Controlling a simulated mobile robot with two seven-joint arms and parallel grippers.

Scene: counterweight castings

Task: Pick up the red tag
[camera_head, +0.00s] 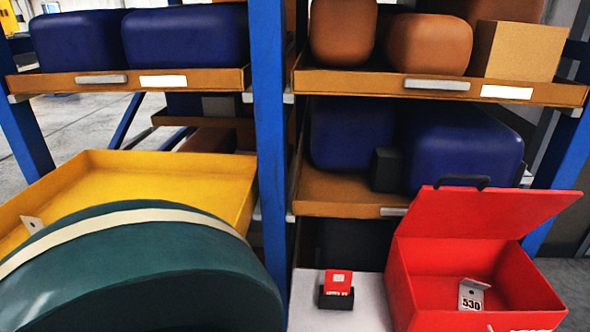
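A small red tag (338,282) with a pale square and a line of print sits in a black holder (336,298) on a white surface (310,315), just left of the open red box. A white tag marked 530 (472,295) leans inside the red box (400,292). Another small pale tag (32,224) shows at the left side of the yellow tray, partly behind the green casting. Neither of my grippers is in view.
A large dark green round casting (150,265) with a cream band fills the lower left, before the yellow tray (150,165). A blue post (268,150) stands left of the red tag. Shelves behind hold blue and brown rounded blocks. The red box's lid (485,215) stands raised.

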